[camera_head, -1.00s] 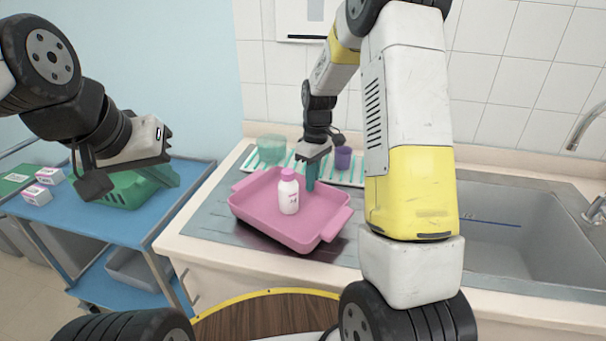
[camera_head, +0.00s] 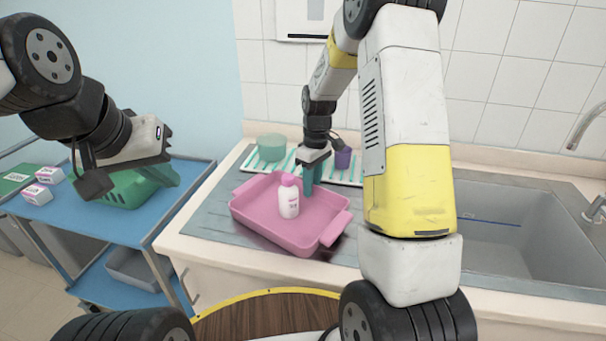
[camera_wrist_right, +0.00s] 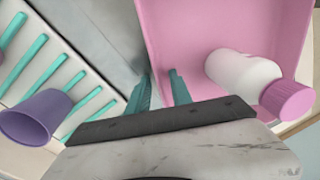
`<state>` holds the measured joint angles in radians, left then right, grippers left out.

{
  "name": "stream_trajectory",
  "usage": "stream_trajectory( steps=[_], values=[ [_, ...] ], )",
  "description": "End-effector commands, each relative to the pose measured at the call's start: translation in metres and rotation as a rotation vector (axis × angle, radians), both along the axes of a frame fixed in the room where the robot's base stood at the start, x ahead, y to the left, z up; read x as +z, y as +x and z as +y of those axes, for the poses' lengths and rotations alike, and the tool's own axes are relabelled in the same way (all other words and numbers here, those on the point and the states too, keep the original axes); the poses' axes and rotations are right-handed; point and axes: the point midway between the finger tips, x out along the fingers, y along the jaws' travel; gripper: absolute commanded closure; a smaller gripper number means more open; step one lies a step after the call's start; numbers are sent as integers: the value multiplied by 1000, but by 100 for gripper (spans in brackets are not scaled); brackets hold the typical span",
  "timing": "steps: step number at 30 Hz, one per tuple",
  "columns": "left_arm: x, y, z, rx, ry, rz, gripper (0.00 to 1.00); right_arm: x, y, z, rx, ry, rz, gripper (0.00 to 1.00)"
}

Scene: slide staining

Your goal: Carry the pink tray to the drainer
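The pink tray (camera_head: 262,228) lies on the grey counter surface left of the sink. A white bottle with a pink cap (camera_head: 289,199) stands in it. My right gripper (camera_head: 308,184) is at the tray's far wall; in the right wrist view its two teal fingers (camera_wrist_right: 161,85) are close together on either side of the wall of the pink tray (camera_wrist_right: 235,22). The drainer (camera_head: 348,179), white with teal bars, is behind the tray and also shows in the right wrist view (camera_wrist_right: 22,82). My left gripper (camera_head: 168,176) hangs over the trolley; its opening is not clear.
A mint cup (camera_head: 271,147) and a purple cup (camera_head: 343,158) stand on the drainer. The sink (camera_head: 520,240) is to the right. A blue trolley (camera_head: 100,222) at left holds a green basket (camera_head: 125,193) and small boxes (camera_head: 37,194).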

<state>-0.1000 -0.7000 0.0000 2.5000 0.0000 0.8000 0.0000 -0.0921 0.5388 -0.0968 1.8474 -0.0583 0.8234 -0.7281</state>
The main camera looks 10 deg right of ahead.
Motion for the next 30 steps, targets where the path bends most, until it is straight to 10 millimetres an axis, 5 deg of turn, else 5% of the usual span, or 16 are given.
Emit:
stream_trajectory(
  steps=[15, 23, 30],
  values=[
    [0, 0, 0, 0, 0, 0, 100, 96, 7, -6, 0, 1, -5, 74],
    [0, 0, 0, 0, 0, 0, 100, 122, 6, -8, -7, 2, -9, 74],
    [0, 0, 0, 0, 0, 0, 100, 171, -35, -9, -139, 32, -109, 74]
  ],
)
